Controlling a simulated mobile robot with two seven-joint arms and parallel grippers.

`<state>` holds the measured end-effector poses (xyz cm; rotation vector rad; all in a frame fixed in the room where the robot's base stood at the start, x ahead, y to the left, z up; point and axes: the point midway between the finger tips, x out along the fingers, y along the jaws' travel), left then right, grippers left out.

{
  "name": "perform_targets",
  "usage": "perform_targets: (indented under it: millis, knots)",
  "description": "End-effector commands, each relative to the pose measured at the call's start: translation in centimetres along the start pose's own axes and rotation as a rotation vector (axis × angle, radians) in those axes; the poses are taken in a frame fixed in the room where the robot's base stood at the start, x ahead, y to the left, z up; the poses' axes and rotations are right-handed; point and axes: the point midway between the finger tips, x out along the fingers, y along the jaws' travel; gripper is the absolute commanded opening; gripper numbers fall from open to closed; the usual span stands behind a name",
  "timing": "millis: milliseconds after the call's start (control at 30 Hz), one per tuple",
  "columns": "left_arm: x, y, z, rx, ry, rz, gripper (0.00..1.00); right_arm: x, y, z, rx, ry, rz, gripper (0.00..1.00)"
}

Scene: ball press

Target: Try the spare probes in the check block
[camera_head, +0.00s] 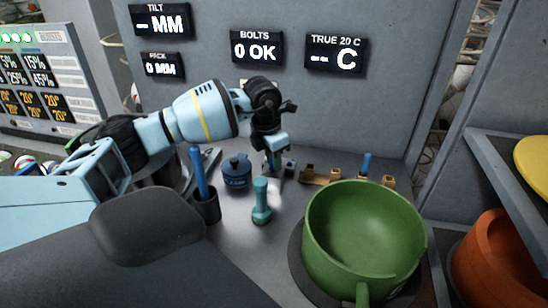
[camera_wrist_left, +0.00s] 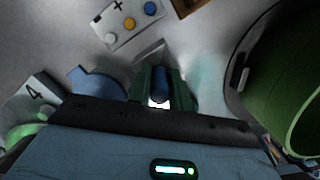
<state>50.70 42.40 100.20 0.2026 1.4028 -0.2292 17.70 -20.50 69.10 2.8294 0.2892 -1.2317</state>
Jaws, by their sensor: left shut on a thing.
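My left gripper (camera_head: 274,163) is shut and points down over the grey bench. In the left wrist view its dark green fingers (camera_wrist_left: 160,90) close on a dark blue piece (camera_wrist_left: 160,78), seen end on; most of it is hidden, and it looks like a probe. A small grey metal block (camera_head: 288,168) stands just behind the fingertips; I cannot tell if it is the check block or if the piece touches it. My right gripper is not in view.
A green pot (camera_head: 365,235) stands close at the right front. A teal dumbbell-shaped piece (camera_head: 261,200), a lidded blue pot (camera_head: 237,172) and a dark cup (camera_head: 206,208) with a blue stick crowd the near left. A display panel (camera_head: 300,105) rises behind.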

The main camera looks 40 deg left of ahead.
Motion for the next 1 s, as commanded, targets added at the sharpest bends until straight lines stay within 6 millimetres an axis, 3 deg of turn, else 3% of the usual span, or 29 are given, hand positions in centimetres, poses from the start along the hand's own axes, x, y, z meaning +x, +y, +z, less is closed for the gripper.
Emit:
perform_targets:
  millis: [167,200,400,767,1000]
  knots:
    - [0.3,-0.1,-0.1,0.000,0.005,-0.001,0.00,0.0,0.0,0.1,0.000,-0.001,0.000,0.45]
    - [0.3,-0.1,-0.1,0.001,0.005,-0.001,0.21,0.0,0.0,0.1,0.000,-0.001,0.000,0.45]
    - [0.2,-0.1,-0.1,0.001,0.005,-0.001,0.45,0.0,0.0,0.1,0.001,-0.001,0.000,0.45]
    - [0.2,0.0,-0.1,0.001,0.004,-0.001,0.45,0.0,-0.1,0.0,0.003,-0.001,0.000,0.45]
    - [-3.6,0.0,0.0,0.001,-0.001,0.000,0.45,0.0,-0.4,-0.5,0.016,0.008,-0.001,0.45]
